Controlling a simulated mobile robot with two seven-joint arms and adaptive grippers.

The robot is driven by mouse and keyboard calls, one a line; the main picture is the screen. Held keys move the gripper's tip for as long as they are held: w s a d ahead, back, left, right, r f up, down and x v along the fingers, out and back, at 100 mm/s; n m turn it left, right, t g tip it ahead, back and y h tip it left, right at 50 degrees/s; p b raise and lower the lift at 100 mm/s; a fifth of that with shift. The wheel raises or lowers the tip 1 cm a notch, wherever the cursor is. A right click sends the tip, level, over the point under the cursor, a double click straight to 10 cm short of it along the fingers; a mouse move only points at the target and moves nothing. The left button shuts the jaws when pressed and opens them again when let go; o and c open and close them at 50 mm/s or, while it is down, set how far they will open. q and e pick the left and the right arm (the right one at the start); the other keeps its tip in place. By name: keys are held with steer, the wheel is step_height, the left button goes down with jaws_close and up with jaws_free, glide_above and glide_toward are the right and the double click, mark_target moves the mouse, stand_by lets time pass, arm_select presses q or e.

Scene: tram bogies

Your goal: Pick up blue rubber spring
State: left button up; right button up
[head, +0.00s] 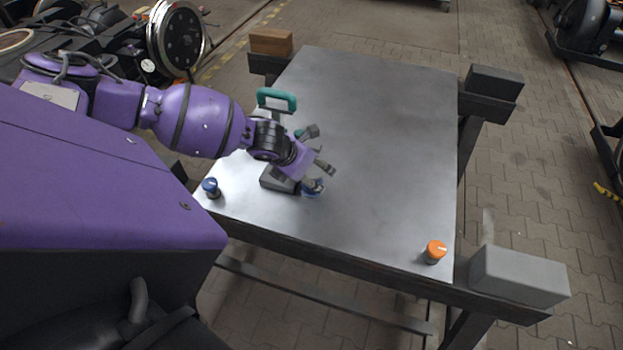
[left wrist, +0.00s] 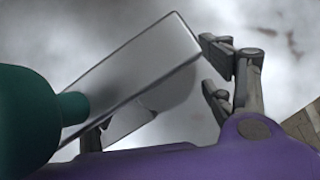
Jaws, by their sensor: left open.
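A small blue piece (head: 313,188), mostly hidden, lies on the metal table just below my left gripper in the head view. A second blue piece (head: 211,187) with a dark lower part stands at the table's near left corner. I cannot tell for sure which is the rubber spring. My left gripper (head: 320,150) is open and empty above the left part of the table. In the left wrist view its fingers (left wrist: 212,72) are apart with nothing between them, and no blue piece shows there. My right gripper is out of view.
A green handle (head: 277,97) rises behind my left arm; a dark grey block (head: 280,178) sits beside the gripper. A green part (left wrist: 25,120) and a grey plate (left wrist: 140,80) fill the wrist view's left. An orange-topped piece (head: 434,252) stands front right. The table's middle is clear.

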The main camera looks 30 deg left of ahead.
arm_select(q)
steer(key=shift+r, duration=0.1)
steer(key=c, duration=1.7)
steer(key=shift+r, duration=0.1)
